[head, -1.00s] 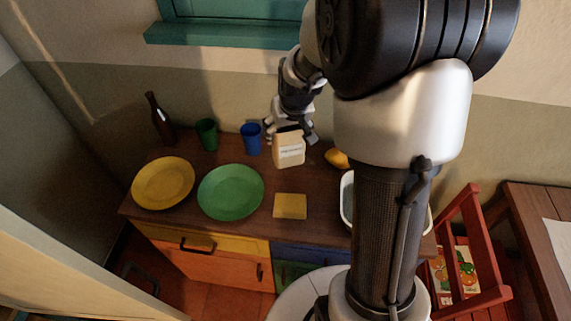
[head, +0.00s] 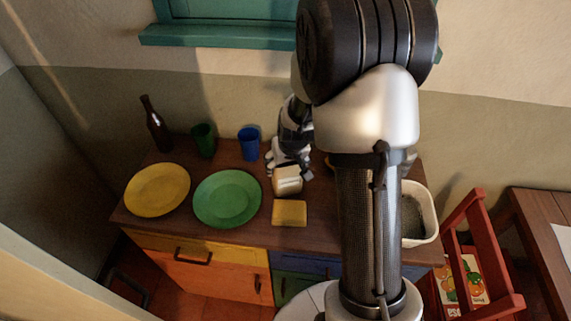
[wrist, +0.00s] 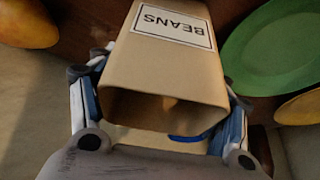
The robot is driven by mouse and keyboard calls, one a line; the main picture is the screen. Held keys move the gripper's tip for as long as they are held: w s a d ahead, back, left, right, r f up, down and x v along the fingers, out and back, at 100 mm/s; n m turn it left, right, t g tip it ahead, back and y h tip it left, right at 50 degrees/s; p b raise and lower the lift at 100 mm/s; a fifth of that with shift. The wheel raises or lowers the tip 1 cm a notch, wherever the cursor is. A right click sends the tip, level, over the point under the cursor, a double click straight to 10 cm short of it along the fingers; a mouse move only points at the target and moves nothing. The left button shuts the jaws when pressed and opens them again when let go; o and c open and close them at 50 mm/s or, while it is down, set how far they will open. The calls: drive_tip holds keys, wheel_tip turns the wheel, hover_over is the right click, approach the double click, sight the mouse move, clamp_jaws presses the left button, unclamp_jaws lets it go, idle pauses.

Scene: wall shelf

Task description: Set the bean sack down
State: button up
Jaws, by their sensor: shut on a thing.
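The bean sack (head: 287,183) is a tan block-shaped bag with a white label, just behind a yellow square (head: 289,214) on the brown counter. In the wrist view the sack (wrist: 165,75) shows its label "BEANS" upside down and a dark hollow end facing the camera. My gripper (head: 289,170) is shut on the sack, with one finger on each side, as the wrist view (wrist: 160,112) shows. I cannot tell whether the sack's underside touches the counter.
A green plate (head: 227,198) and a yellow plate (head: 157,189) lie to the left. A blue cup (head: 249,143), a green cup (head: 204,141) and a brown bottle (head: 156,124) stand behind. A white basin (head: 431,213) is at right, partly behind my arm.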

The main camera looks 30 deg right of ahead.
drive_tip(key=shift+f, duration=0.15)
drive_tip(key=o, duration=1.4)
